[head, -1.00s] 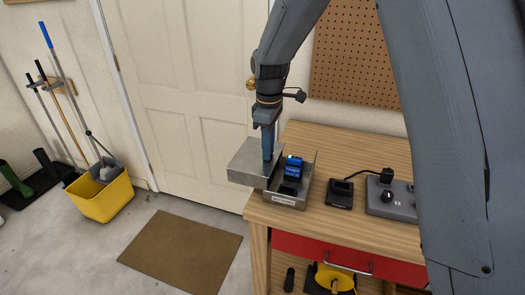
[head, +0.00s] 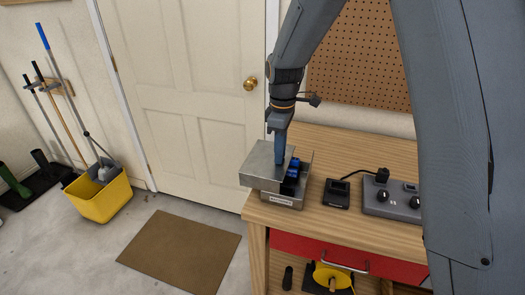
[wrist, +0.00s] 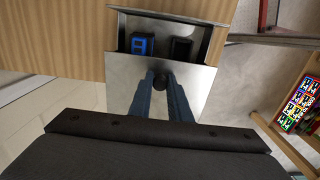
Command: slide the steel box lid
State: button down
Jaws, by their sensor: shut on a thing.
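The steel box (head: 284,201) stands on the bench near its left end. Its steel lid (head: 258,168) lies partly over it and sticks out past its left side. The open part shows a blue item and dark shapes inside. My gripper (head: 280,158) points down onto the lid. In the wrist view its fingers (wrist: 160,86) are shut on a small dark knob (wrist: 160,82) on the lid (wrist: 200,80). Beyond the lid's edge, the uncovered strip of the box shows a blue item (wrist: 143,43) and a black item (wrist: 182,47).
A black charger-like device (head: 336,193) and a grey unit with knobs (head: 393,200) sit to the right on the wooden bench (head: 325,226). A red drawer (head: 345,256) is below. A door (head: 180,90) stands behind. A yellow bucket (head: 100,197) and brown mat (head: 180,250) are on the floor.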

jog(key=s+d+p, duration=0.1)
jog(key=s+d, duration=0.1)
jog(key=d, duration=0.4)
jog(key=shift+p, duration=0.3)
jog(key=c, duration=1.6)
grip_release()
jog(key=shift+c, duration=0.2)
notch_tip(320, 180, up, 7)
jog(key=p, duration=0.5)
jog(key=shift+s, duration=0.1)
jog(key=s+d+f+m+b, duration=0.2)
jog(key=s+m+b, duration=0.1)
jog(key=s, duration=0.3)
jog(key=s+d+f+m+t+b, duration=0.1)
jog(key=s+d+f+m+b, duration=0.1)
jog(key=s+m, duration=0.4)
jog(key=s+d+f+m+b, duration=0.1)
jog(key=s+f+m+b, duration=0.2)
jog(key=s+m+b, duration=0.1)
jog(key=s+m, duration=0.1)
jog(key=s, duration=0.1)
jog(key=shift+s+d+f, duration=0.3)
jog(key=shift+d, duration=0.1)
